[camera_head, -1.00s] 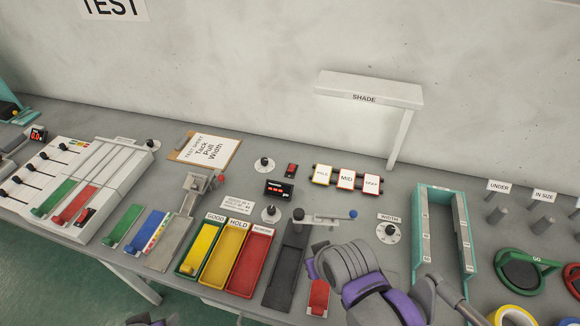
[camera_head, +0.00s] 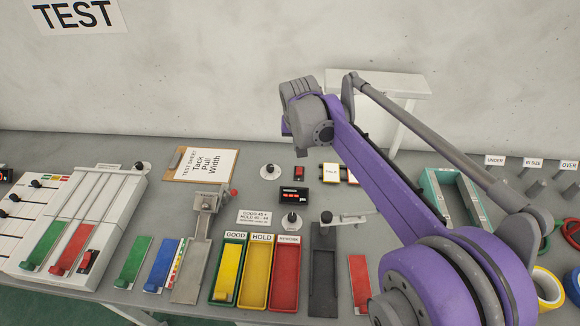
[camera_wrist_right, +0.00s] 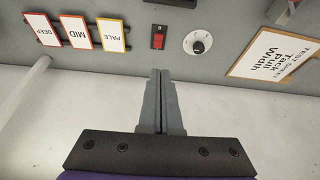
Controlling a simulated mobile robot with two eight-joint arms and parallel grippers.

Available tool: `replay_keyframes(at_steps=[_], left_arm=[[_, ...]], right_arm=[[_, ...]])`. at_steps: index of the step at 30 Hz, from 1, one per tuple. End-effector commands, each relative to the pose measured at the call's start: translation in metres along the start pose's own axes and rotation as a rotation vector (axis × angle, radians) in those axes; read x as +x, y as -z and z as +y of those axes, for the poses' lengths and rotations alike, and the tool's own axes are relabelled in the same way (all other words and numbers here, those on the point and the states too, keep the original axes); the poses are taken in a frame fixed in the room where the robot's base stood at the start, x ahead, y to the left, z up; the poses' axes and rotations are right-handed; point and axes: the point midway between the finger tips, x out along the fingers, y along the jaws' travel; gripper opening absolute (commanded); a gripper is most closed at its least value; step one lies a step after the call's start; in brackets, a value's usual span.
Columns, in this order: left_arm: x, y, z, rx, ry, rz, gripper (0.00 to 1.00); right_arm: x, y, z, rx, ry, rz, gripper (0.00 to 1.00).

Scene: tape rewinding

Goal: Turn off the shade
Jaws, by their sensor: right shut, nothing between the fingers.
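The shade is a white shelf-like stand (camera_head: 405,82) against the back wall, partly hidden by my right arm. A small red rocker switch on a black base (camera_head: 299,172) sits on the bench; the wrist view shows it too (camera_wrist_right: 159,38). Which way the rocker is tipped is too small to tell. My right gripper (camera_wrist_right: 160,73) is shut and empty. In the wrist view its fingertips point towards the switch, with a gap showing. My left gripper is not in view.
A round dial (camera_head: 270,171) stands beside the switch, with a red-lit display (camera_head: 294,197) in front. PALE (camera_wrist_right: 111,36), MID (camera_wrist_right: 76,33) and DEEP (camera_wrist_right: 45,30) cards lie on the other side. A clipboard (camera_head: 203,164) lies further left.

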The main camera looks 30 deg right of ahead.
Motion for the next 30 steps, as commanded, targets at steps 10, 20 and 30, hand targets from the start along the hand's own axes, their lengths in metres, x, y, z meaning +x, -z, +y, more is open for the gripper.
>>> replay_keyframes(at_steps=[10,20,30], left_arm=[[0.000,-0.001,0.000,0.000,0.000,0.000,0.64],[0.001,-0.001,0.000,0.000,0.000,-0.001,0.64],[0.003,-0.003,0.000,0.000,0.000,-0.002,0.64]], right_arm=[[0.006,0.014,0.002,0.027,-0.012,-0.004,0.00],[0.015,0.014,0.002,0.026,-0.011,-0.004,0.00],[0.082,0.013,0.003,0.025,-0.012,-0.004,0.00]])
